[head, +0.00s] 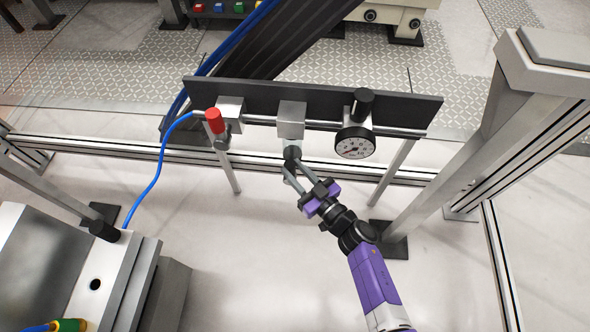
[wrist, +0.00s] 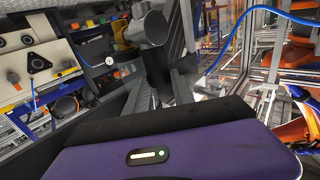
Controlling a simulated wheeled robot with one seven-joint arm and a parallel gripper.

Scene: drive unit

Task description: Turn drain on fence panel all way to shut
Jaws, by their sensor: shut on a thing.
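The fence panel (head: 408,108) is a dark horizontal plate with pneumatic fittings in the head view. A grey square block (head: 291,113) sits at its middle, and the dark drain (head: 291,152) hangs below it. My gripper (head: 290,168) reaches up from the lower right and is shut on the drain, one finger on each side. In the wrist view my gripper (wrist: 160,88) has its two grey fingers around the dark drain (wrist: 156,64), with a grey cylindrical body (wrist: 147,25) beyond it. The fingers hide part of the drain, and its turn angle cannot be read.
A red-handled valve (head: 214,121) with a blue hose (head: 157,172) is left of the drain. A round gauge (head: 354,142) with a black knob (head: 362,103) is right of it. Frame posts (head: 470,170) stand at the right, and a metal machine (head: 75,260) at lower left.

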